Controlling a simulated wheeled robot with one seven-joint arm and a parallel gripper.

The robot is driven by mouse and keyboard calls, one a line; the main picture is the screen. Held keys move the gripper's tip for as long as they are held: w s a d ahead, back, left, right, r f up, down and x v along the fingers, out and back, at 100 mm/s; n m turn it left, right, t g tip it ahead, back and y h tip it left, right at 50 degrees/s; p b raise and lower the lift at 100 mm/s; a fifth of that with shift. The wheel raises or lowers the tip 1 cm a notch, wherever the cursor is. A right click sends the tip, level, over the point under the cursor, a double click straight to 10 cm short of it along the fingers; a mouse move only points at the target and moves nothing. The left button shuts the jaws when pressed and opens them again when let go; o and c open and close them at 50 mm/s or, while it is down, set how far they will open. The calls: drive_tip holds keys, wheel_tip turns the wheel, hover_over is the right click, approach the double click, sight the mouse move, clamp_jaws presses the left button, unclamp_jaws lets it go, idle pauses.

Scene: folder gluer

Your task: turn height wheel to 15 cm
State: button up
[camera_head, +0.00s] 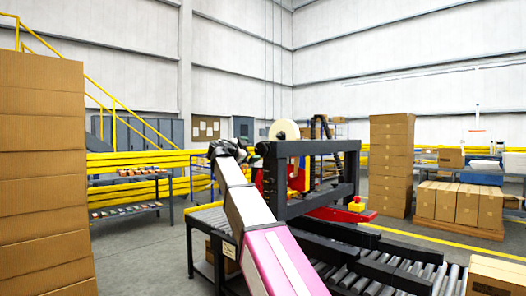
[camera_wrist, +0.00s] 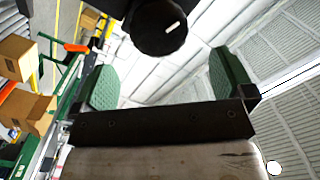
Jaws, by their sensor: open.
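The machine (camera_head: 310,150) has a black frame over a roller bed in the head view. A round black wheel or knob (camera_wrist: 158,27) with a short white mark shows at the top of the wrist view, cut off by the frame edge. It appears to be the height wheel. My gripper (camera_wrist: 162,66) is open, its two green pads wide apart with nothing between them. The wheel lies just beyond the fingertips, and no contact shows. In the head view my gripper (camera_head: 226,150) is small and dark beside the machine's left upright. No height scale is readable.
Tall stacked boxes (camera_head: 42,170) stand close on the left. A roller conveyor (camera_head: 375,280) runs to the lower right, with a carton (camera_head: 496,277) there. A yellow and red button (camera_head: 356,204) sits on the machine. Open floor (camera_head: 160,245) shows at left centre.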

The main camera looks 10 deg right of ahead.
sight(259, 149)
drive_tip(key=x, duration=0.9)
drive_tip(key=c, duration=0.9)
